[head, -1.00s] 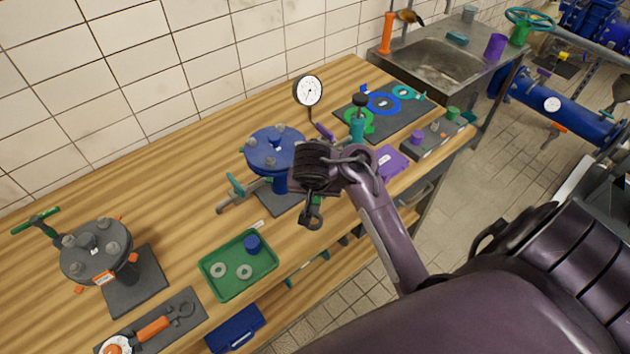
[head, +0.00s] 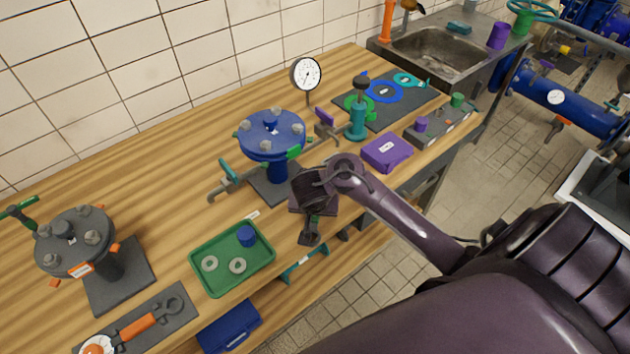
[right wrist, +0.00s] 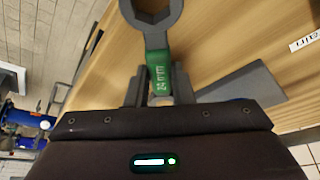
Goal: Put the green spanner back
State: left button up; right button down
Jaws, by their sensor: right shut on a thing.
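The green spanner shows in the right wrist view (right wrist: 159,75), with a dark grey ring head and a green handle marked 24 mm. My right gripper (right wrist: 160,98) is shut on its handle. In the head view my right gripper (head: 313,210) is over the front edge of the bench, right of the green tray. The spanner's dark head (head: 308,239) points down toward the picture's bottom there, and most of the handle is hidden by the gripper. My left gripper is not in view.
The green tray (head: 203,284) holds washers and a blue cup. A blue flanged valve (head: 272,130) stands behind my gripper, and a purple box (head: 387,152) lies to its right. A grey board (head: 172,321) with an orange-handled spanner lies front left. A white label (right wrist: 305,42) lies on the wood.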

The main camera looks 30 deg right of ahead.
jog(key=shift+f, duration=0.1)
jog(key=c, duration=1.3)
grip_release()
jog(key=shift+o, duration=0.2)
jog(key=shift+a+r, duration=0.1)
jog(key=shift+r, duration=0.25)
jog(key=p+v, duration=0.5)
jog(key=v, duration=0.6)
jog(key=shift+s+r, duration=0.2)
jog(key=shift+r, duration=0.1)
jog(key=shift+a, duration=0.2)
